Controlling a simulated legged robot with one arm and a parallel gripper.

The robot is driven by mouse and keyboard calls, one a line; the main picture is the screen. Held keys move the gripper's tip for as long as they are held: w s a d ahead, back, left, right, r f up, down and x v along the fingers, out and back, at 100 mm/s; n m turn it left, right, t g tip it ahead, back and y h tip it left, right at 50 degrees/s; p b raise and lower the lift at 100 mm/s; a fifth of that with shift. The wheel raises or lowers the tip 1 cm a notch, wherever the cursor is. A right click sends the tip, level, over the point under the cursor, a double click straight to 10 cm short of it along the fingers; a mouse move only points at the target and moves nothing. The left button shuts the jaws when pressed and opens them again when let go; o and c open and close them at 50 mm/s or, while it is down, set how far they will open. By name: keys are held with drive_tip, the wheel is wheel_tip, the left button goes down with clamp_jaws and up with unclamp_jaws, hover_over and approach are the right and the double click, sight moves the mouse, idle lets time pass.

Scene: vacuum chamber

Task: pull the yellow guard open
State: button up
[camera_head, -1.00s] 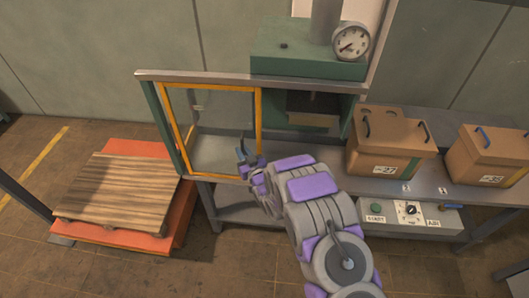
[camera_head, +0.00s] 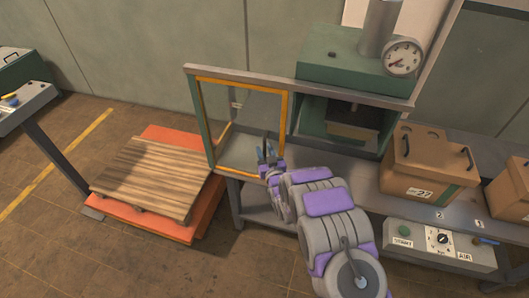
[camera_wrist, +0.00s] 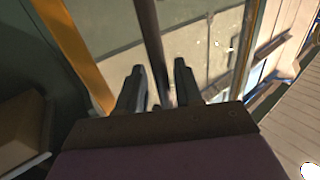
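The yellow guard (camera_head: 242,86) is a yellow-framed clear panel under a grey rail in the head view. It stands left of the green press, and the press opening (camera_head: 346,122) is uncovered. My gripper (camera_head: 267,151) is at the guard's lower right side. In the wrist view, a dark upright bar (camera_wrist: 150,35), apparently the guard's handle, runs between my two fingers (camera_wrist: 160,82). Gaps show on both sides of the bar, so the fingers look open around it. A yellow frame bar (camera_wrist: 72,48) lies left of them. Contact with the bar cannot be made out.
A wooden pallet (camera_head: 152,178) lies on an orange platform at the left. A cardboard box (camera_head: 418,181) stands on the bench at the right, with another beside it. A control panel (camera_head: 440,246) is below. Floor is free between platform and bench.

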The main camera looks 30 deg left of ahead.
drive_tip(key=p+v, duration=0.1)
drive_tip(key=v, duration=1.6)
drive_tip(key=shift+s, duration=0.2)
drive_tip(key=shift+w+d+f, duration=0.1)
drive_tip(key=shift+f, duration=0.05)
